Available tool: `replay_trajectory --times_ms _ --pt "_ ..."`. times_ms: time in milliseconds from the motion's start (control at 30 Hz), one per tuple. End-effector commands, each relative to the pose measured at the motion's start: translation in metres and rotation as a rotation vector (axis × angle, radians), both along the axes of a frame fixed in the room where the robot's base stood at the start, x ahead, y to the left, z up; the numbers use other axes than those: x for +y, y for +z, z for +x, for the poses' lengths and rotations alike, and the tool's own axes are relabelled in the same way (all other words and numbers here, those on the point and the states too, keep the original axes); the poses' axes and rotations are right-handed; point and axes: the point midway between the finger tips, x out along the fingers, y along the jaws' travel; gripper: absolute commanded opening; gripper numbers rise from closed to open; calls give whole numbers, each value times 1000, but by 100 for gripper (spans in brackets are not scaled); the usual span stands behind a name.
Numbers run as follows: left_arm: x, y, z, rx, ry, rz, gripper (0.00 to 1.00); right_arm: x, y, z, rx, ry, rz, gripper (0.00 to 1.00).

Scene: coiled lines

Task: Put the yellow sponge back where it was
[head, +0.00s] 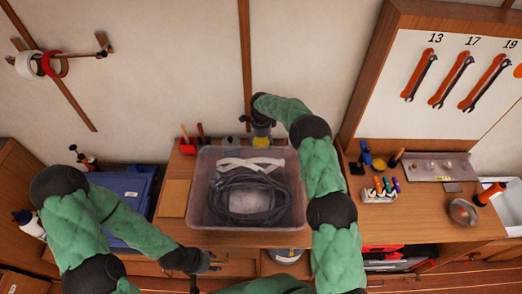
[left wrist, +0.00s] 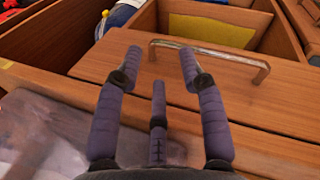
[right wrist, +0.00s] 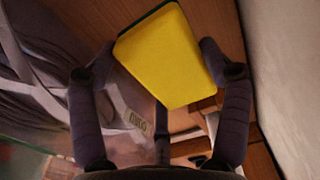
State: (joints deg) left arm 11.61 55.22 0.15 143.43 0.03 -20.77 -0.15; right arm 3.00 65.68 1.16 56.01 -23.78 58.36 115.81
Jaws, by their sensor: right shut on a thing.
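The yellow sponge (right wrist: 165,55), with a dark green edge, is between the fingers of my right gripper (right wrist: 155,65), which is shut on it. In the head view my right gripper (head: 262,132) is behind the clear bin, near the wall, and the sponge (head: 261,142) shows only as a small yellow patch under it. Whether the sponge touches the bench is unclear. My left gripper (head: 212,261) is at the bench's front edge; in the left wrist view (left wrist: 158,70) its fingers are apart and empty, above a wooden front with a metal handle (left wrist: 210,58).
The clear bin (head: 200,185) holds coiled dark and white lines. A brown board (head: 174,198) lies left of it. A marker holder (head: 379,194), metal tray (head: 440,167) and bowl (head: 462,211) stand right. Wrenches (head: 420,74) hang above. A blue box (head: 128,190) stands left.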

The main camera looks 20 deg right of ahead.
Motion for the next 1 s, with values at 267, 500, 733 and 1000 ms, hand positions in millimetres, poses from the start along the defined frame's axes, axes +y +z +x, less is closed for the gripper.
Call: replay_trajectory --times_ms 267,500,733,1000 --pt "0 1 0 0 0 0 40 -1 -22 0 0 -1 0 47" --pt "0 1 0 0 0 0 40 0 -51 0 -1 -1 0 47" --pt "0 1 0 0 0 0 40 0 -52 0 -2 -1 -1 47" --pt "0 -3 0 0 0 0 40 0 -55 0 -2 -1 0 98"
